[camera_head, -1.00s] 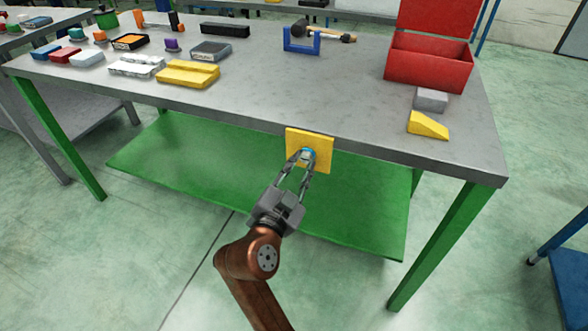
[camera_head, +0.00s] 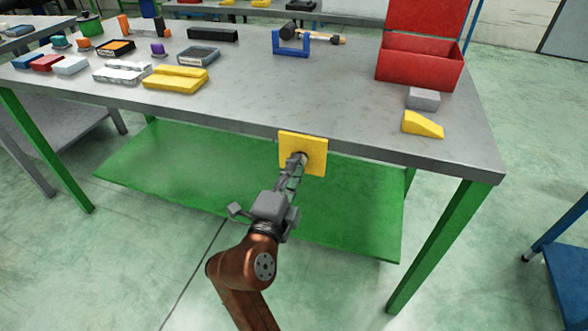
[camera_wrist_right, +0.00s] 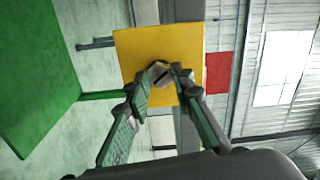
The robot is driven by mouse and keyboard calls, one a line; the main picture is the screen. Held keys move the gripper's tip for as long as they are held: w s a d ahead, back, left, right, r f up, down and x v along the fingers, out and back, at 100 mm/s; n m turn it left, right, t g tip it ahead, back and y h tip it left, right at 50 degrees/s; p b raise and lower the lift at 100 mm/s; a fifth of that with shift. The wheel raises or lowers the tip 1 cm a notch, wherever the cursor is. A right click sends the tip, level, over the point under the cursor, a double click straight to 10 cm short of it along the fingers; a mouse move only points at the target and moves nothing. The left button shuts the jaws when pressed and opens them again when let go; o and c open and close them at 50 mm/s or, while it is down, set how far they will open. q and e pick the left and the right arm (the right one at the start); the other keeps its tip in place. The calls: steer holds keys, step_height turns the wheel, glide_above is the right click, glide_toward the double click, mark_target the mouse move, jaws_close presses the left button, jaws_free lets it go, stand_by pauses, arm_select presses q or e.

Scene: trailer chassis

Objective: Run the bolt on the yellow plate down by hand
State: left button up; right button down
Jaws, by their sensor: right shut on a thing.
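The yellow plate (camera_head: 314,142) is upright at the front edge of the workbench, and it fills the middle of the right wrist view (camera_wrist_right: 130,48). The bolt (camera_wrist_right: 157,73) sticks out of the plate's face, its grey head between my fingertips in the wrist view. My right gripper (camera_head: 297,160) reaches up to the plate from below and is shut on the bolt. In the head view the fingers hide most of the bolt, and I cannot tell how deep it sits. My left gripper is not in view.
The workbench top (camera_head: 300,95) holds a red toolbox (camera_head: 420,68), a yellow wedge (camera_head: 422,124), a grey block (camera_head: 423,98), a blue bracket (camera_head: 291,48) with a hammer, and several parts at left. A green shelf (camera_head: 220,190) lies below the plate.

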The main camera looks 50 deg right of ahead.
steer(key=shift+s+f+m, duration=0.15)
steer(key=shift+m, duration=0.75)
steer(key=shift+d, duration=0.1)
steer(key=c, duration=1.7)
jaws_free()
steer(key=v, duration=1.2)
